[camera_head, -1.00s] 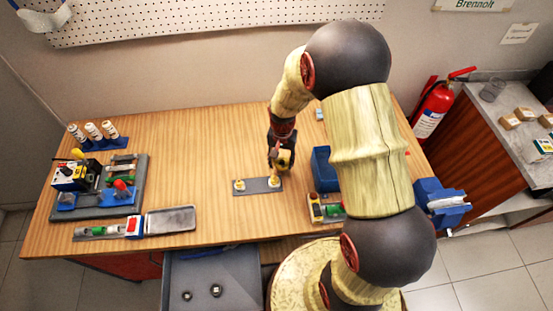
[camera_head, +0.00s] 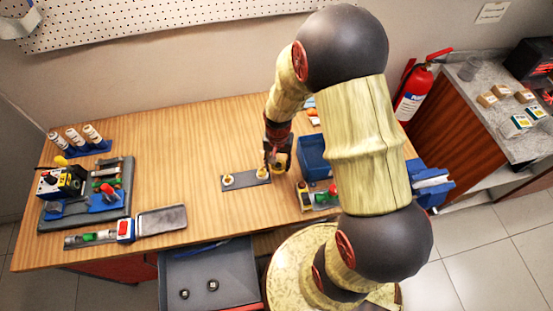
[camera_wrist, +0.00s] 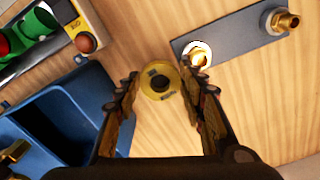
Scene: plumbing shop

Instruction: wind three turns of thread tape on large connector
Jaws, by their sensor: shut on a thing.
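My gripper (camera_wrist: 160,95) is shut on a yellow ring-shaped tape spool (camera_wrist: 160,82), held between its fingertips in the wrist view. In the head view my gripper (camera_head: 277,166) is just right of the nearer brass connector (camera_head: 262,173). That connector also shows in the wrist view (camera_wrist: 198,57), beside the right finger, with a bright white ring at its base. A second brass connector (camera_wrist: 282,22) stands farther along the grey plate (camera_wrist: 240,40); it is at the plate's left end in the head view (camera_head: 228,180). I cannot tell which connector is larger.
A blue bin (camera_head: 312,152) and a small tray of coloured parts (camera_head: 322,199) lie right of my gripper. A device board (camera_head: 118,205), a long grey holder (camera_head: 160,220) and several white bottles (camera_head: 74,138) are at left. The bench between is clear.

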